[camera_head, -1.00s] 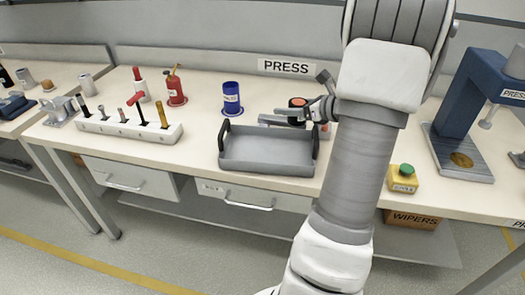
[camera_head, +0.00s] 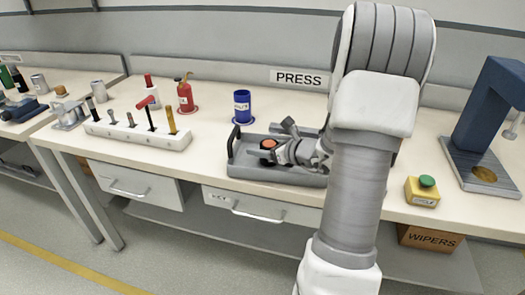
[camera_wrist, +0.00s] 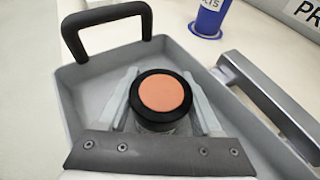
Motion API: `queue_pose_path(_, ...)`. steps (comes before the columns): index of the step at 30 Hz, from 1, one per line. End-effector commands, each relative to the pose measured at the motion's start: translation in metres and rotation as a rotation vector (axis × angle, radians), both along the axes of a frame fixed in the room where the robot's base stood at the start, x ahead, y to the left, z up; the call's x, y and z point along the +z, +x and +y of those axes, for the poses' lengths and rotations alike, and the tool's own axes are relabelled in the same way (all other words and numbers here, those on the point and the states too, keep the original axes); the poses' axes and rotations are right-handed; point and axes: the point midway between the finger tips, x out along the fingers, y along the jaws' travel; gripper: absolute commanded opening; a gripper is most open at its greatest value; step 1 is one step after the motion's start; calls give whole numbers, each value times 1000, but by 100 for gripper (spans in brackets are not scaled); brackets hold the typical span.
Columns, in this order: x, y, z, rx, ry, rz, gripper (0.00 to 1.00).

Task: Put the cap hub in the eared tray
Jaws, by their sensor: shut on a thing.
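The cap hub (camera_wrist: 164,97), a black round piece with an orange top, is held between the two fingers of my gripper (camera_wrist: 165,108) in the wrist view. In the head view my gripper (camera_head: 277,152) and the cap hub (camera_head: 268,144) are over the grey eared tray (camera_head: 240,164). The tray (camera_wrist: 90,88) surrounds the hub in the wrist view, with one dark handle at upper left. I cannot tell whether the hub touches the tray floor. My arm hides the tray's right end in the head view.
A blue can (camera_head: 243,106) stands just behind the tray. A tool rack (camera_head: 140,133) and a red oil can (camera_head: 186,95) are to the left. A green button box (camera_head: 422,191) and a blue press (camera_head: 485,125) are to the right.

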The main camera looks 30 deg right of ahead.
Motion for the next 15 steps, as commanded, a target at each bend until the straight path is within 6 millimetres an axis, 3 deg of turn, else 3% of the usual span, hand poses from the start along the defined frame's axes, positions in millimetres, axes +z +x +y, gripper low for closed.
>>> queue_pose_path(10, -3, 1, 0, 1, -1, -3, 0)
queue_pose_path(11, -2, 0, 0, 0, -1, -2, 72)
queue_pose_path(15, -2, 0, 0, 0, -1, -2, 96)
